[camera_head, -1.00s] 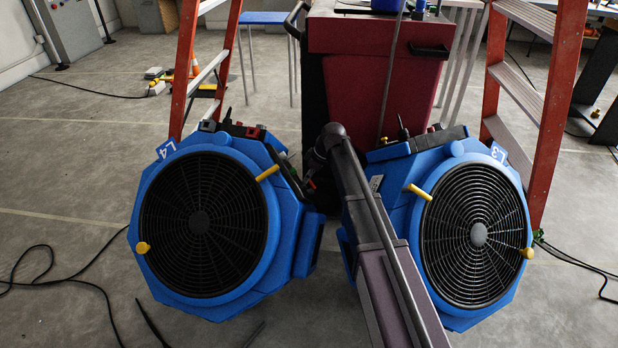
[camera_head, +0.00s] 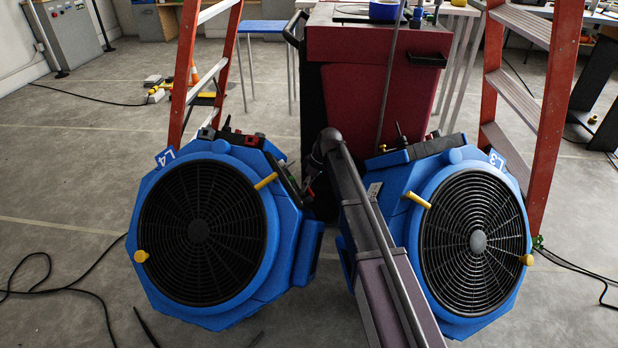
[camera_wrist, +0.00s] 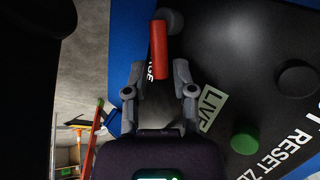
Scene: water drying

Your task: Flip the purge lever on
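In the wrist view a red lever (camera_wrist: 160,48) stands out from a black panel (camera_wrist: 225,50), pointing toward the camera. White lettering beside it is mostly covered, so I cannot read it all. My gripper (camera_wrist: 159,72) is open, with one finger on each side of the lever's near end. Gaps seem to show on both sides; I cannot tell how deep the lever sits between the fingertips. In the head view my arm reaches between two blue drying fans, L4 (camera_head: 270,290) and L3 (camera_head: 420,235).
A red cabinet (camera_head: 370,45) stands behind the fans, with orange ladders (camera_head: 190,60) at both sides. Cables (camera_head: 70,285) lie on the floor at left.

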